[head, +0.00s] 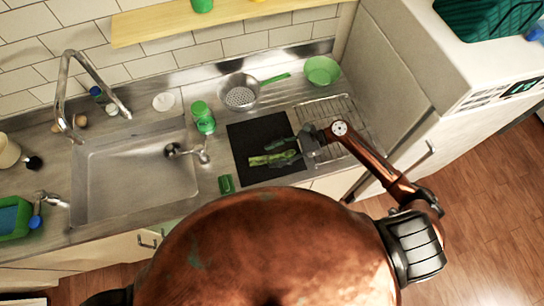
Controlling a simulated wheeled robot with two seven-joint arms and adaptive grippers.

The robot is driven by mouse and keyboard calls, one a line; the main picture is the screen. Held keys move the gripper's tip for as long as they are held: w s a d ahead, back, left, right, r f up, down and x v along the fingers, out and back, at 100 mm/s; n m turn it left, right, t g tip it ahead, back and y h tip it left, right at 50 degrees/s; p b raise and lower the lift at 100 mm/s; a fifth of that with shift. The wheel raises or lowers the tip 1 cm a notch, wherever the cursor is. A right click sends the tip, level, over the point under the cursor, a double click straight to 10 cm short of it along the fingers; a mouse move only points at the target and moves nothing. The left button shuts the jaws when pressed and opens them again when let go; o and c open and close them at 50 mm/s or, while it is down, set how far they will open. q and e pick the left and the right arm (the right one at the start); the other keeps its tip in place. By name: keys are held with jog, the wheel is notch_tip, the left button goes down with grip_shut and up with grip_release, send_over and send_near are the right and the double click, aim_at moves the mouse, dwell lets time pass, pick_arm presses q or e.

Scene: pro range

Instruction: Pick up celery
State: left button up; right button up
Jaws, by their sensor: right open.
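The celery (271,158) is a light green bunch lying on a black mat (250,135) on the steel counter, right of the sink. My right gripper (292,148) is open over the right part of the mat, its fingers reaching left beside and just above the celery's right end. I cannot tell whether a finger touches the celery. My left gripper does not show.
A green can (203,117) and a small green item (226,184) stand left of the mat. A strainer (241,93) and a green bowl (322,71) are behind it. A wire rack (335,112) lies right.

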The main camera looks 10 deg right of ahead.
jog(key=shift+a+f, duration=0.15)
jog(key=shift+a, duration=0.3)
jog(key=shift+c, duration=0.5)
grip_shut()
